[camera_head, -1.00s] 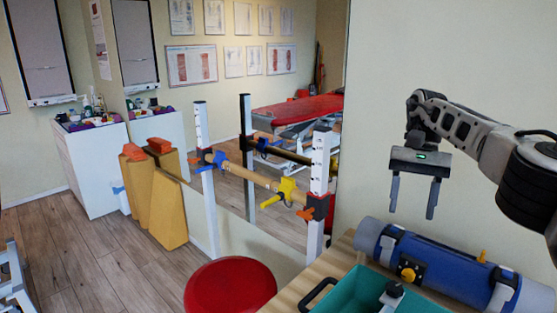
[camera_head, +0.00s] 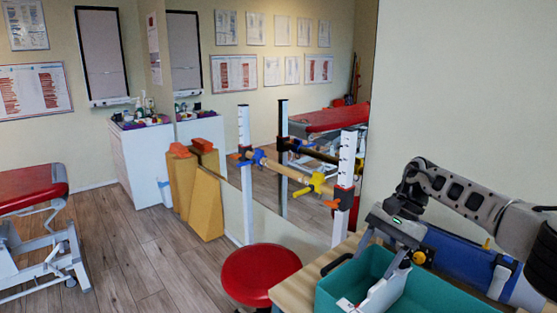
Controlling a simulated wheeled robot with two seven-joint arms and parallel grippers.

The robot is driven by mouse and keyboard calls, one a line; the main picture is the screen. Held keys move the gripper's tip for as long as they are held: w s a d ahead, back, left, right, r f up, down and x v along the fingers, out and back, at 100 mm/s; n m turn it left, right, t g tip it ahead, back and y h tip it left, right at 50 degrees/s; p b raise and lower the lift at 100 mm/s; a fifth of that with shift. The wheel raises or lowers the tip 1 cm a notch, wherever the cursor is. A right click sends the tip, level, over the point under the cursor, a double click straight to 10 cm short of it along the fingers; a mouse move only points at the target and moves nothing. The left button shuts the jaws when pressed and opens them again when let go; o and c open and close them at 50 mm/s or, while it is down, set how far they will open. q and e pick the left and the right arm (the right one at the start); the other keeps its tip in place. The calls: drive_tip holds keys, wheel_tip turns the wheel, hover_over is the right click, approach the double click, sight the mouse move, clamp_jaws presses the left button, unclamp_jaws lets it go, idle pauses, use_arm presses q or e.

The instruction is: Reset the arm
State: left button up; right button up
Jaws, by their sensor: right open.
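My right arm comes in from the right edge, and its grey gripper (camera_head: 384,251) points down over the left part of the teal tray (camera_head: 445,296). Its jaws are open. A white and grey item (camera_head: 378,294) lies in the tray just below the fingers. Whether the fingers touch it I cannot tell. My left gripper is not in view.
A red stool (camera_head: 260,272) is left of the table. Parallel bars (camera_head: 345,185) and orange wedges (camera_head: 206,203) stand beyond.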

drive_tip(key=s+a+f+m+t+y, duration=0.1)
drive_tip(key=s+a+f+m+y, duration=0.2)
drive_tip(key=a, duration=0.8)
drive_tip(key=s+a+f+m+t+y, duration=0.1)
drive_tip(key=a+f+m+t+y, duration=0.25)
drive_tip(key=a, duration=0.75)
drive_tip(key=a+r+m+t+y, duration=0.5)
drive_tip(key=m+t, duration=0.3)
drive_tip(key=m, duration=1)
drive_tip(key=s+d+f+m+t+h, duration=0.25)
drive_tip(key=d+m+h, duration=0.5)
drive_tip(key=m, duration=0.55)
drive_tip(key=s+d+f+m+t+h, duration=0.1)
drive_tip(key=s+d+f+m+h, duration=0.3)
drive_tip(key=d+m+h, duration=0.55)
drive_tip(key=s+d+f+m+g, duration=0.25)
drive_tip(key=s+m, duration=0.25)
drive_tip(key=s, duration=0.3)
drive_tip(key=s+d+f+m+g, duration=0.2)
drive_tip(key=s+d+m+g, duration=0.2)
drive_tip(key=s+m, duration=0.3)
drive_tip(key=s+d+f+m+g, duration=0.2)
drive_tip(key=s+d+m+g, duration=0.2)
drive_tip(key=s, duration=0.5)
drive_tip(key=w+a+f+t+y, duration=0.3)
drive_tip(key=w+a+f+t, duration=0.2)
drive_tip(key=w+f+t, duration=0.1)
drive_tip(key=shift+w+a+f+n+t, duration=0.35)
drive_tip(key=shift+f+t, duration=0.2)
drive_tip(key=shift+f, duration=0.4)
